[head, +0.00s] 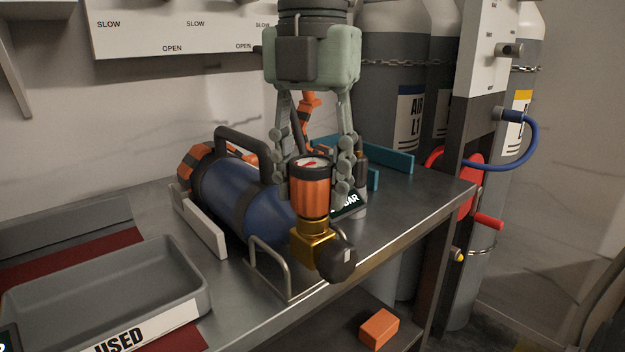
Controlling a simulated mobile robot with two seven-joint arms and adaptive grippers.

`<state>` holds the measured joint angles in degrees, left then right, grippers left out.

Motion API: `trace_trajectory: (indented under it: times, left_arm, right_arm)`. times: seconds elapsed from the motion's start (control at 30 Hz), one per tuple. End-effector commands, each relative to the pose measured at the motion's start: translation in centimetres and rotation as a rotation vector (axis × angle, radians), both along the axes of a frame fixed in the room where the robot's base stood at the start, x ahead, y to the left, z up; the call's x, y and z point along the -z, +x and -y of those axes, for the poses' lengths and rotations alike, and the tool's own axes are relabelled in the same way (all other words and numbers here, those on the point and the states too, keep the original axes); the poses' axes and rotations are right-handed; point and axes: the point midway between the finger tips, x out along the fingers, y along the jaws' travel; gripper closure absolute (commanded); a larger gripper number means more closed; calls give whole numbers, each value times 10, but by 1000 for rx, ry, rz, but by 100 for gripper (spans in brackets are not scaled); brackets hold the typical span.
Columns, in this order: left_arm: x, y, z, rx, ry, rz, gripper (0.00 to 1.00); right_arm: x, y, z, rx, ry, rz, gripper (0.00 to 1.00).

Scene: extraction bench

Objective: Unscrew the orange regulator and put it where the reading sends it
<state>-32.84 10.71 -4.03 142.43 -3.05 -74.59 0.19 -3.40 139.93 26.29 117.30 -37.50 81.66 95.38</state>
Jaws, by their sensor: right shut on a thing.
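The orange regulator (311,192) has a gauge on top with a white and red face, a brass fitting (313,247) and a dark round knob (337,262). My right gripper (314,186) comes down from above, shut on the regulator's orange body. The regulator is upright in front of the near end of a blue cylinder (238,198), which lies in a cradle on the bench. I cannot tell whether the fitting still joins the cylinder. The needle is too small to read. A grey tray labelled USED (200,258) stands at the front left. My left gripper is not in view.
The steel bench (400,215) has free room right of the regulator. A wire stand (268,268) is close by its fitting. A dark sign ending in BAR and a teal rack (392,160) are behind. Chained tanks (392,60) stand beyond. An orange block (379,328) lies below.

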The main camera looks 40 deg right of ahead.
Motion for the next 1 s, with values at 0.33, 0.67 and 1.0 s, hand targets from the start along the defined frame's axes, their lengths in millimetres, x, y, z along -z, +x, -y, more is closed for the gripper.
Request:
trace_trajectory:
  times: [0.33, 0.67, 1.0]
  left_arm:
    - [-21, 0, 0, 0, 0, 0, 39]
    - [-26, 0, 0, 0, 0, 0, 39]
    - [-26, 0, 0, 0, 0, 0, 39]
  right_arm:
    - [-2, 0, 0, -700, 2, -2, 93]
    - [0, 0, 0, -1027, 0, -1, 93]
    - [0, 0, 0, -1022, 0, -1, 36]
